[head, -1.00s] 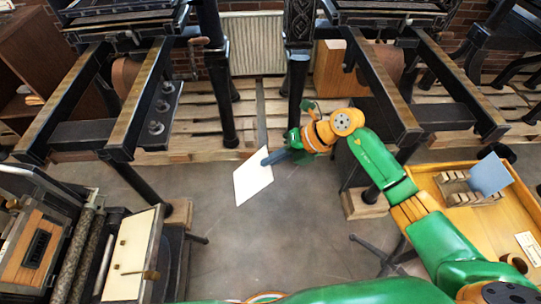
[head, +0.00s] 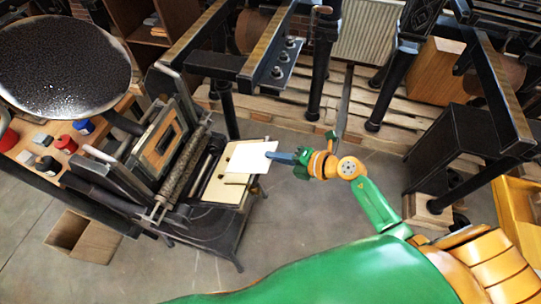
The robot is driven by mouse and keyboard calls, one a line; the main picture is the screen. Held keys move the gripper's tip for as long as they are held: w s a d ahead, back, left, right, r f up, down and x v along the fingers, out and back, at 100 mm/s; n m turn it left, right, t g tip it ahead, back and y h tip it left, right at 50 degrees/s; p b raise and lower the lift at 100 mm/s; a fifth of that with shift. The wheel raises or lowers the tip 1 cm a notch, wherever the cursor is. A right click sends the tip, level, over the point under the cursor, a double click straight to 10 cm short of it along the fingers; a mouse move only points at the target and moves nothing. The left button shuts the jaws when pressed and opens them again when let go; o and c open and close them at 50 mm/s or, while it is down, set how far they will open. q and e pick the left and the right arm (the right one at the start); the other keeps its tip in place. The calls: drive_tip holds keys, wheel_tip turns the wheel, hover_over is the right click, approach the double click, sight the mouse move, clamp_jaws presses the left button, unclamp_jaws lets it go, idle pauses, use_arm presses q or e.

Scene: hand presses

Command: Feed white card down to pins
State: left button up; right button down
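A white card (head: 245,157) is pinched at its right edge by my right gripper (head: 274,156), which is shut on it. The card hangs over the cream platen (head: 221,184) of a small hand press and covers part of it in this view. I cannot tell whether the card touches the platen. The pins are too small or hidden to make out. My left gripper is not in view.
The press has rollers (head: 183,168) and a type bed (head: 160,146) left of the platen, with a round black ink disc (head: 64,64) beyond. Ink tins (head: 66,145) stand on a shelf at the left. Dark press frames stand behind. Floor in front is open.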

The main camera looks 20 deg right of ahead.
drive_tip(key=f+b, duration=0.2)
drive_tip(key=w+a+f+b, duration=0.1)
drive_tip(key=f+b, duration=0.1)
drive_tip(key=a+f+b, duration=0.1)
drive_tip(key=f+b, duration=0.1)
drive_tip(key=f, duration=0.1)
drive_tip(key=shift+w+a, duration=0.2)
drive_tip(key=shift+a, duration=0.05)
drive_tip(key=c, duration=1)
unclamp_jaws()
drive_tip(key=shift+d, duration=0.1)
drive_tip(key=shift+w+d+p+v, duration=0.15)
drive_tip(key=shift+p+v, duration=0.35)
drive_tip(key=shift+v, duration=0.6)
drive_tip(key=shift+w+d+p+v, duration=0.15)
drive_tip(key=shift+p+v, duration=0.3)
drive_tip(key=shift+v, duration=0.65)
